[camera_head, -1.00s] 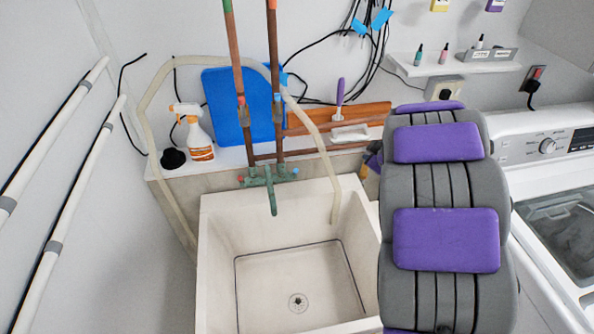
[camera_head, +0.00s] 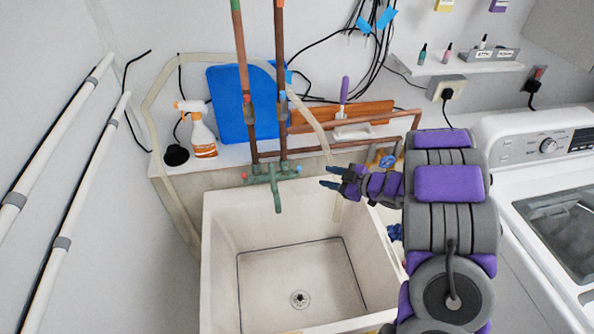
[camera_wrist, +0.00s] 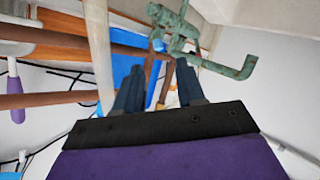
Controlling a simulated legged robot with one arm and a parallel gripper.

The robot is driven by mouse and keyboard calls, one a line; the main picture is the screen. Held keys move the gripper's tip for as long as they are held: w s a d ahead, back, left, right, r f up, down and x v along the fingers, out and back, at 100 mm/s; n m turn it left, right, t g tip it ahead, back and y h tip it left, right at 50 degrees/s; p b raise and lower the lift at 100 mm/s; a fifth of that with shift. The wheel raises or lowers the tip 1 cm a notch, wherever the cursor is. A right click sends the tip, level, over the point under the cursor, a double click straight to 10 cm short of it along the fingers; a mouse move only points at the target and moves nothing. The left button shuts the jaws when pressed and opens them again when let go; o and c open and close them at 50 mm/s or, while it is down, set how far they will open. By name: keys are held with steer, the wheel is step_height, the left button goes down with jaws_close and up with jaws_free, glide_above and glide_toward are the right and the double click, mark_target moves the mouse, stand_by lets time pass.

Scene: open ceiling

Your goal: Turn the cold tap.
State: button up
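The green tap (camera_head: 275,188) is mounted over the sink's back edge, its spout pointing down into the basin. In the wrist view the green tap (camera_wrist: 225,68) is at the upper right, beyond the fingertips. My gripper (camera_head: 325,177) is to the right of the tap, over the sink's back right part, pointing left. Its two fingers (camera_wrist: 160,78) are apart with nothing held between them. It is not touching the tap.
The white sink (camera_head: 215,270) is empty. Copper pipes (camera_head: 281,45) rise behind the tap, and a pale hose (camera_head: 150,110) loops over the ledge into the sink. A spray bottle (camera_head: 202,135) and blue board (camera_head: 230,100) stand behind. A washing machine (camera_head: 520,150) is at right.

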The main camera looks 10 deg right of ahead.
mark_target(299, 169)
steer(key=b+x, duration=0.1)
steer(key=x, duration=1.3)
steer(key=shift+w+d+b, duration=0.15)
steer(key=shift+b, duration=0.2)
steer(key=shift+d, duration=0.4)
steer(key=shift+c, duration=0.9)
steer(key=shift+r, duration=0.1)
jaws_close()
